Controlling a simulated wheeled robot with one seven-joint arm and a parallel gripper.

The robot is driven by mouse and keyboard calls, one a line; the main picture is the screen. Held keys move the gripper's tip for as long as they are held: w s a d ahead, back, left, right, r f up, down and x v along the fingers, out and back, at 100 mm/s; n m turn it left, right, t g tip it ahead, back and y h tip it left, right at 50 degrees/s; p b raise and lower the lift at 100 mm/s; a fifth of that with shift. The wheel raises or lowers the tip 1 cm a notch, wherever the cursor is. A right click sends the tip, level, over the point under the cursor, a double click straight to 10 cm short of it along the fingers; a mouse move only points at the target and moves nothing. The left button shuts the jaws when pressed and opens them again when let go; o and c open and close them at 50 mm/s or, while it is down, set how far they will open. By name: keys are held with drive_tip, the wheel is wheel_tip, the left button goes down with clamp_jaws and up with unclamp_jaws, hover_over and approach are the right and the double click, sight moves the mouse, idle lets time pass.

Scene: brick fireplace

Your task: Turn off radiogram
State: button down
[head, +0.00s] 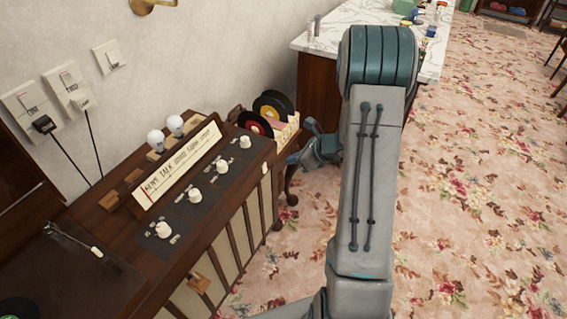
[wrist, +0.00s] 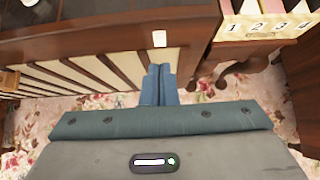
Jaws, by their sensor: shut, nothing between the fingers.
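The radiogram (head: 118,222) is a dark wooden cabinet along the wall at left in the head view. Its top panel has several white knobs (head: 195,195) and a slanted sign with lettering (head: 180,165). Its slatted front (wrist: 100,69) fills the upper left of the wrist view. A small white rectangular piece (wrist: 159,39) is on the front's upper edge there. My gripper (wrist: 159,72) is shut and empty, its fingertips just below that piece in the picture; I cannot tell whether they touch the cabinet. In the head view my gripper is partly hidden behind my arm near the cabinet's far end.
A rack of records (head: 272,110) with numbered dividers (wrist: 262,24) stands beyond the cabinet's far end. A marble-topped counter (head: 340,22) is behind my arm. Wall sockets with plugs and cords (head: 68,90) are at left. The floral carpet (head: 480,200) is open at right.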

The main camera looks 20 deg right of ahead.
drive_tip(key=shift+r+v, duration=0.25)
drive_tip(key=shift+v, duration=1.5)
drive_tip(key=shift+w+a, duration=0.15)
drive_tip(key=shift+a, duration=0.05)
drive_tip(key=s+a+r+n+g+p, duration=0.45)
drive_tip(key=s+a+r+n, duration=0.7)
drive_tip(key=r+n, duration=0.3)
drive_tip(key=s+r+n+h+p, duration=0.3)
drive_tip(key=s+r+n+h, duration=0.3)
drive_tip(key=s+r+n, duration=0.3)
drive_tip(key=s+n, duration=0.3)
drive_tip(key=shift+s+d+r+n+h, duration=0.2)
drive_tip(key=shift+s+d+n+h, duration=0.05)
drive_tip(key=shift+s+n+h, duration=0.1)
